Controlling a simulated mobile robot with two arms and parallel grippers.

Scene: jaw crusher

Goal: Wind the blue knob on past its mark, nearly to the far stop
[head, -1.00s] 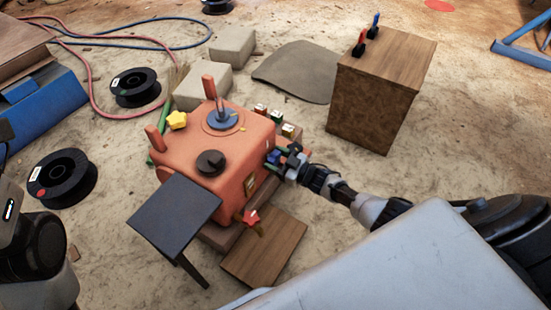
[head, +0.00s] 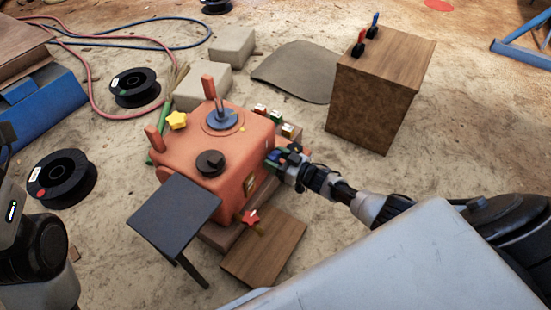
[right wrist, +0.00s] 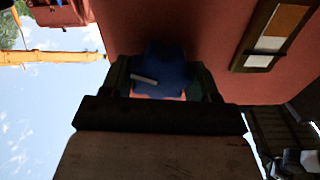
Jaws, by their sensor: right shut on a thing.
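The blue knob (right wrist: 168,66) sits on the side of the orange crusher body (head: 180,152), with a pale pointer bar across its face in the right wrist view. My right gripper (head: 279,157) reaches the crusher's right side in the head view. In the right wrist view its dark fingers (right wrist: 164,78) stand on both sides of the knob, shut on it. The knob's mark and far stop cannot be made out. My left arm shows at the left edge of the head view, but its gripper cannot be seen.
On the crusher's top are a black knob (head: 210,162), a blue disc (head: 222,120) and a yellow star knob (head: 177,120). A red star knob (head: 250,217) is low in front. A dark plate (head: 174,212) juts out at front left. A wooden cabinet (head: 372,98) stands at right.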

